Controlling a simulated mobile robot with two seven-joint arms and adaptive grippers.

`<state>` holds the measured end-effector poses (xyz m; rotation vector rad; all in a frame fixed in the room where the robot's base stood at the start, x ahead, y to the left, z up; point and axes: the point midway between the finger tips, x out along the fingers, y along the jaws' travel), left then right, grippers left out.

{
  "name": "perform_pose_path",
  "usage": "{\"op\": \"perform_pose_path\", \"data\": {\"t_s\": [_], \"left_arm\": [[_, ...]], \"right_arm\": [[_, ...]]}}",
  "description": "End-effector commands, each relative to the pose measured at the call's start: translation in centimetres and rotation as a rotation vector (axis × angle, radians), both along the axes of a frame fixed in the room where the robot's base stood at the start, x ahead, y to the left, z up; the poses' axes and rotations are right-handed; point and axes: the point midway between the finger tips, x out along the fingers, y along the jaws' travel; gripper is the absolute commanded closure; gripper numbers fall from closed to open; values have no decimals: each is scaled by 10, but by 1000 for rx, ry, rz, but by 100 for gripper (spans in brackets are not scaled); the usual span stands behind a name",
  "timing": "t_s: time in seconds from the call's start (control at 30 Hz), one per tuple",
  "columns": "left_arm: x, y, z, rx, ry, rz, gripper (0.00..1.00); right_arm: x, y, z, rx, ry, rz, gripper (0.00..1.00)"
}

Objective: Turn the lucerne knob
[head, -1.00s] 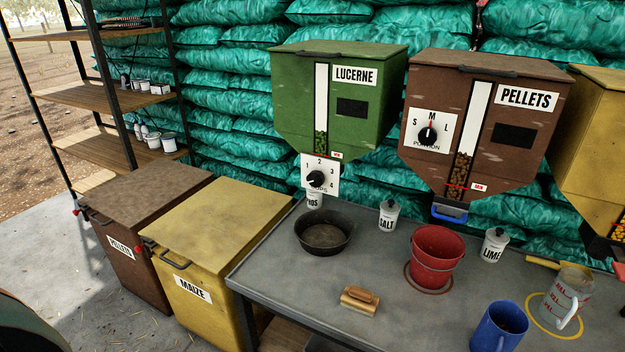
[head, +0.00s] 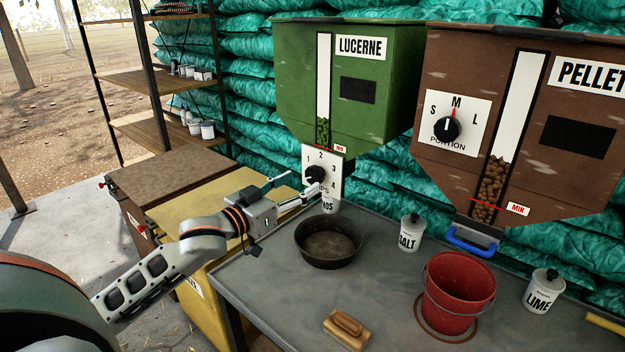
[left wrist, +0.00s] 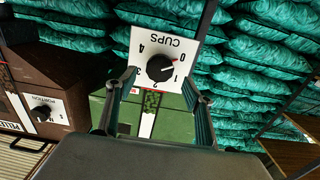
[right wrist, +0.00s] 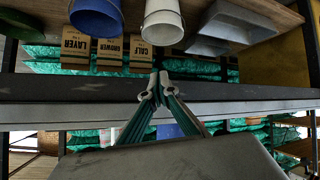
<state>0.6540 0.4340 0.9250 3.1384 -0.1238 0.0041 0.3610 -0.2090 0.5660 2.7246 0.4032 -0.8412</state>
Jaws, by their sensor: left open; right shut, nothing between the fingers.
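My left gripper (head: 307,184) is open just in front of the plate. In its wrist view the fingertips (left wrist: 160,84) lie on either side of the knob's line; contact is not visible. My right gripper (right wrist: 158,82) is shut and empty, seen only in the right wrist view.
A red bucket (head: 458,292), SALT pot (head: 409,233) and brush (head: 346,328) stand on the table.

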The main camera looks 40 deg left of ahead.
Motion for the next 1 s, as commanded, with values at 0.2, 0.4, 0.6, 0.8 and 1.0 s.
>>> {"op": "perform_pose_path", "data": {"t_s": [0.2,0.4,0.6,0.8,1.0], "left_arm": [[28,-2,-3,0,3,1,48],[43,-3,-3,0,3,0,48],[48,-4,-1,0,2,0,48],[48,-4,-1,0,2,0,48],[48,-4,-2,1,2,0,83]], "right_arm": [[0,3,-2,5,0,5,100],[1,5,-1,6,-2,10,100],[5,5,5,8,-15,10,100],[6,5,5,8,-16,10,100],[5,4,2,7,-12,9,100]]}}
